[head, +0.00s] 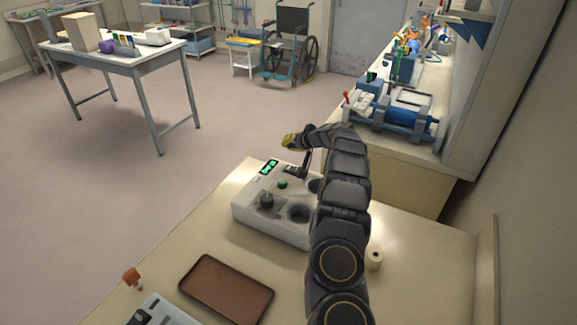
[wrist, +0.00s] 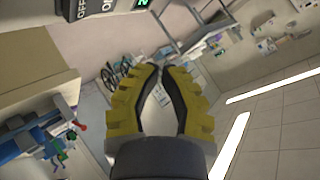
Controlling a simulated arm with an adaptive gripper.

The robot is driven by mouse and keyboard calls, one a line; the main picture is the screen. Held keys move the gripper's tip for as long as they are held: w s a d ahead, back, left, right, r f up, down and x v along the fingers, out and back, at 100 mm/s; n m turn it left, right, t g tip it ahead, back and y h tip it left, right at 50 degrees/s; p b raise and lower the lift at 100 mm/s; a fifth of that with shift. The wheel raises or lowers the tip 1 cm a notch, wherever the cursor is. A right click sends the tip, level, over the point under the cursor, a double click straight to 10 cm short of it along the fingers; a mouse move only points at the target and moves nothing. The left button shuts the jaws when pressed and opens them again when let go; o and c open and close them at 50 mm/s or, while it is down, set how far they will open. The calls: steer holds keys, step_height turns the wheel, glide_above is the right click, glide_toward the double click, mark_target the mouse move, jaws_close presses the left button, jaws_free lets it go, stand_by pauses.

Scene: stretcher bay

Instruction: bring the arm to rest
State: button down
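My dark segmented arm rises from the front of the cream table and arches over the right side of a grey-white device (head: 246,218). My gripper (head: 289,141) has yellow fingers and sits in the air beyond the device, pointing left in the head view. In the wrist view my gripper (wrist: 161,70) shows two yellow fingers with dark pads, their tips together and a gap lower down between them. Nothing is seen held. The arm hides part of the device.
A brown tray (head: 226,289) lies on the cream table (head: 419,277), with a small cream roll (head: 374,257) right of the arm. A side counter (head: 398,152) bears a blue device (head: 401,112). A wheelchair (head: 289,45) and another table (head: 126,58) stand farther off. Open floor lies left.

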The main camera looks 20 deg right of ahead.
stand_by(0.3)
steer(key=s+a+r+n+g+y, duration=0.1)
steer(key=s+a+r, duration=0.2)
steer(key=a+r, duration=0.25)
steer(key=s+a+r+n+g+y, duration=0.1)
steer(key=s+a+r+g+y, duration=0.1)
steer(key=s+a+r, duration=0.35)
steer(key=s+a+r+n+g, duration=0.3)
steer(key=s+a+r+g, duration=0.15)
steer(key=s+a, duration=0.65)
steer(key=s+d+g+h, duration=0.2)
steer(key=s+d+h, duration=0.1)
steer(key=s, duration=1.5)
steer(key=s+d+f+g+h, duration=0.1)
steer(key=s+d+h, duration=0.3)
steer(key=s, duration=1.5)
steer(key=d+g, duration=0.1)
steer(key=d, duration=0.1)
steer(key=shift+s+d, duration=0.25)
steer(key=shift+d, duration=0.05)
